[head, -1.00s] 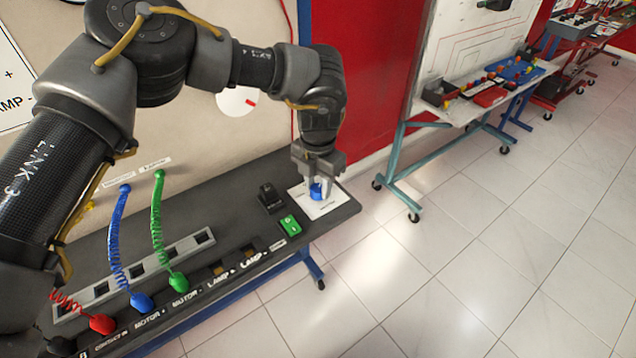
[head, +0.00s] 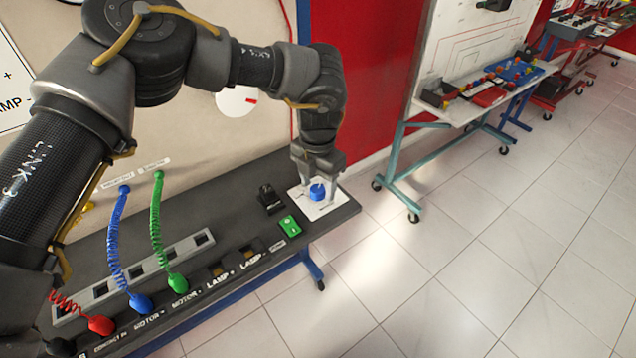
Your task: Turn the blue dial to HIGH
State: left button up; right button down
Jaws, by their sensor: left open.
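The blue dial (head: 317,192) sits on a white plate (head: 312,209) at the right end of the dark trainer bench. A light pointer mark shows on its top, but the lettering on the plate is too small to read. My left gripper (head: 318,178) is right above and behind the dial, pointing down, with its fingers spread apart. The dial is in plain view between and in front of the fingertips. I cannot tell whether a finger touches it. My right gripper is not in view.
A green rocker switch (head: 290,226) and a black switch (head: 270,199) stand just left of the plate. Red, blue (head: 140,303) and green plugs with coiled leads are along the bench's left part. Another trainer on a teal wheeled stand (head: 400,150) is beyond. Open tiled floor lies right.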

aim_at(318, 188)
pick_arm(q)
notch_tip(318, 188, up, 11)
jog(key=b, duration=0.1)
jog(key=shift+f, duration=0.2)
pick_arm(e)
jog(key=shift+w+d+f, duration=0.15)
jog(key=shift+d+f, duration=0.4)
